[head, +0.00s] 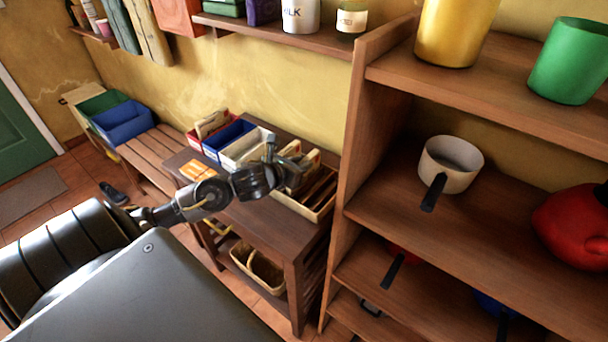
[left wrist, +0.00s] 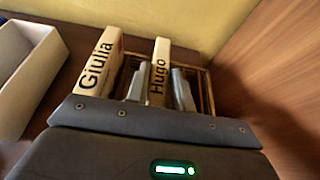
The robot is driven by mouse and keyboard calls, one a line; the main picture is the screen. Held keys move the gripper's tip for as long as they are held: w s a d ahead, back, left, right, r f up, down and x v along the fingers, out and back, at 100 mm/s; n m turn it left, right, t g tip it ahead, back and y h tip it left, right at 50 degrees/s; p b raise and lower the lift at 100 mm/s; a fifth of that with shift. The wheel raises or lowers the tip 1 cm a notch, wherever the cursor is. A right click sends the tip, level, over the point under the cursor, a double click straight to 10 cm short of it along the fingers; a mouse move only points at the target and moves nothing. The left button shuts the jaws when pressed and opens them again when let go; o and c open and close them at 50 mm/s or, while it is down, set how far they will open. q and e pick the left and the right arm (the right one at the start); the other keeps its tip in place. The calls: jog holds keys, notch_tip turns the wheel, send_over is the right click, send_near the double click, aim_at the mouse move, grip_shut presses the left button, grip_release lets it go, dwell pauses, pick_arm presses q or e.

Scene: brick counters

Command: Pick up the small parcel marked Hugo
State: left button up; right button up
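The small parcel marked Hugo (left wrist: 160,62) is a pale upright parcel with dark lettering in the left wrist view. It stands in a wooden divided box (head: 312,208) on the brown table. A larger pale parcel marked Giulia (left wrist: 98,65) stands to its left. My left gripper (left wrist: 160,85) has one grey finger on each side of the Hugo parcel. The fingers look open and very close to it; contact is not clear. In the head view, my left gripper (head: 290,172) is over the box and partly hides the parcels. My right gripper is not in view.
A white bin (head: 245,148), a blue bin and a red bin stand left of the box on the table (head: 275,228). A wooden shelf unit (head: 350,160) rises close on the right, holding a pot (head: 450,160). A yellow wall stands behind.

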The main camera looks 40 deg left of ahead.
pick_arm(q)
grip_shut()
jog(key=shift+r+p, duration=0.35)
jog(key=shift+r, duration=0.1)
notch_tip(320, 180, up, 2)
jog(key=shift+r+p, duration=0.2)
jog(key=shift+p, duration=0.55)
jog(key=s+a+r+p, duration=0.8)
jog(key=s+r, duration=0.1)
jog(key=s, duration=0.2)
jog(key=shift+a+r+p, duration=0.25)
jog(key=shift+r+p, duration=0.05)
jog(key=shift+r, duration=0.05)
